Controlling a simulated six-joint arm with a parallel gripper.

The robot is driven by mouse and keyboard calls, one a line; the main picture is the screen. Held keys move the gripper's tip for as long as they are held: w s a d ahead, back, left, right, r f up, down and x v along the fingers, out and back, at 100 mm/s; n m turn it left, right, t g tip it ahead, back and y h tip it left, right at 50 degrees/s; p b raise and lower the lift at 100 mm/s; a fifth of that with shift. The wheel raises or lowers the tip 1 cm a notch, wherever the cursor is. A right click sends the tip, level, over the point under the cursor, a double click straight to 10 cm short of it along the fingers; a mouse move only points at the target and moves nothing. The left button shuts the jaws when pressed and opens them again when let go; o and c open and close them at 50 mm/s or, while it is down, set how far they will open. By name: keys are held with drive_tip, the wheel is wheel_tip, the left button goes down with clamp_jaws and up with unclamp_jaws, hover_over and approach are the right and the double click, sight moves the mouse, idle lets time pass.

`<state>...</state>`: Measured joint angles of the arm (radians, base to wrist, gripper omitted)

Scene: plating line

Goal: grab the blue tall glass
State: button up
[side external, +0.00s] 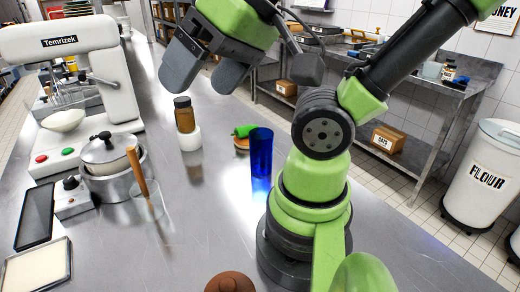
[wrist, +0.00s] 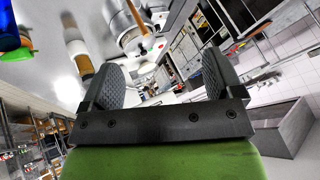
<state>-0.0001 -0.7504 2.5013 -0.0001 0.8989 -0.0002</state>
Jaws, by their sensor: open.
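The blue tall glass (side external: 261,165) stands upright on the steel counter, just left of my green base in the side external view. Part of it also shows at the top left corner of the wrist view (wrist: 8,28). My gripper (side external: 202,75) is open and empty, raised above the counter up and left of the glass in the side view. In the wrist view my gripper's two fingers (wrist: 165,78) are spread apart with nothing between them. The glass lies outside the fingers there, to the left.
A green-and-orange item (side external: 243,139) lies behind the glass. A lidded pot (side external: 108,165), a clear vessel with a wooden handle (side external: 146,203) and a white mixer (side external: 75,80) are left. A brown lid-like object (side external: 230,282) is in front.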

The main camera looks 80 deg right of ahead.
drive_tip(key=shift+o, duration=0.7)
